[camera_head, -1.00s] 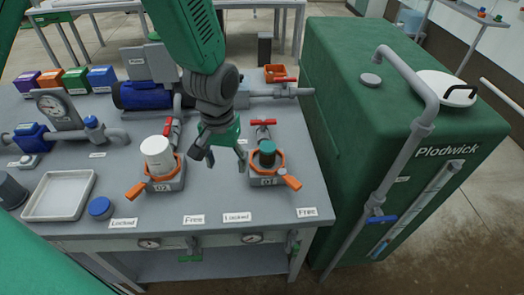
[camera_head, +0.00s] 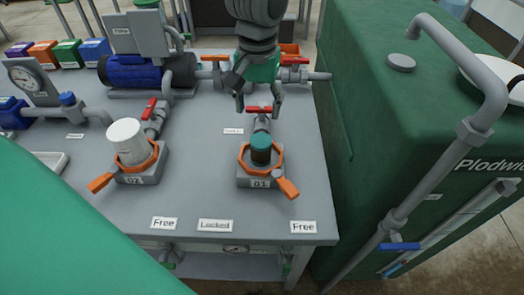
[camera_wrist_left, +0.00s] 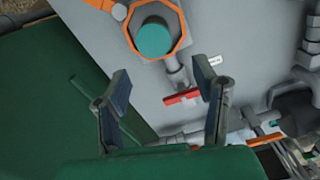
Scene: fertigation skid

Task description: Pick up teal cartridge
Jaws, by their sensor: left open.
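The teal cartridge (camera_head: 261,150) stands upright in the holder marked 01 (camera_head: 261,182), inside an orange collar (camera_head: 243,157) whose handle (camera_head: 287,187) points to the front right, towards a "Free" label (camera_head: 303,227). My left gripper (camera_head: 259,108) hangs open and empty behind the cartridge, over the red valve handle of that holder's pipe. In the left wrist view, the teal cartridge top (camera_wrist_left: 154,39) shows beyond the open fingers (camera_wrist_left: 163,82), apart from them. My right gripper is not in view.
A white cartridge (camera_head: 127,142) stands in holder 02 (camera_head: 142,178) to the left. A blue pump (camera_head: 135,72) and pipes stand behind. The large green tank (camera_head: 385,140) with a grey pipe rises to the right. The bench front between the holders is clear.

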